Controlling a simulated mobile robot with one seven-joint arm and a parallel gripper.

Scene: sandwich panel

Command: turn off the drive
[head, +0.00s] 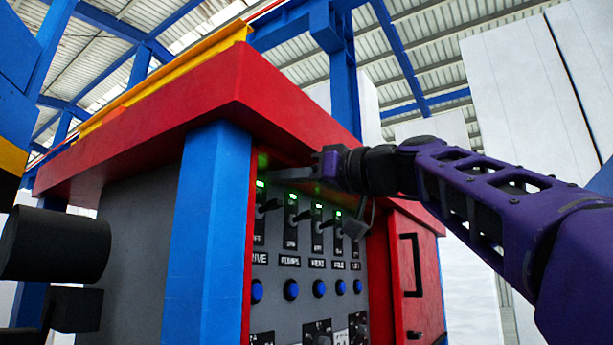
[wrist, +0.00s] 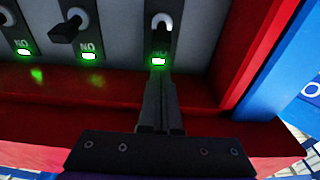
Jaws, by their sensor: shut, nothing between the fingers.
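The drive switch (head: 265,207) is the leftmost in a row of black levers on the grey panel, above a label ending in "IVE". Its green lamp (head: 260,184) is lit. In the wrist view, which is upside down, the drive switch (wrist: 161,36) is the rightmost, with its lit lamp (wrist: 158,60). My gripper (head: 262,171) is shut and empty under the red hood, close to the top of the drive switch. In the wrist view the shut fingers (wrist: 158,82) end by that lamp; I cannot tell whether they touch the panel.
Other levers with lit green lamps stand to the right, including the pumps switch (head: 291,210). Blue buttons (head: 291,290) sit below. The red hood (head: 190,110) overhangs the panel. A blue post (head: 205,240) stands left, and an open red door (head: 415,275) stands right.

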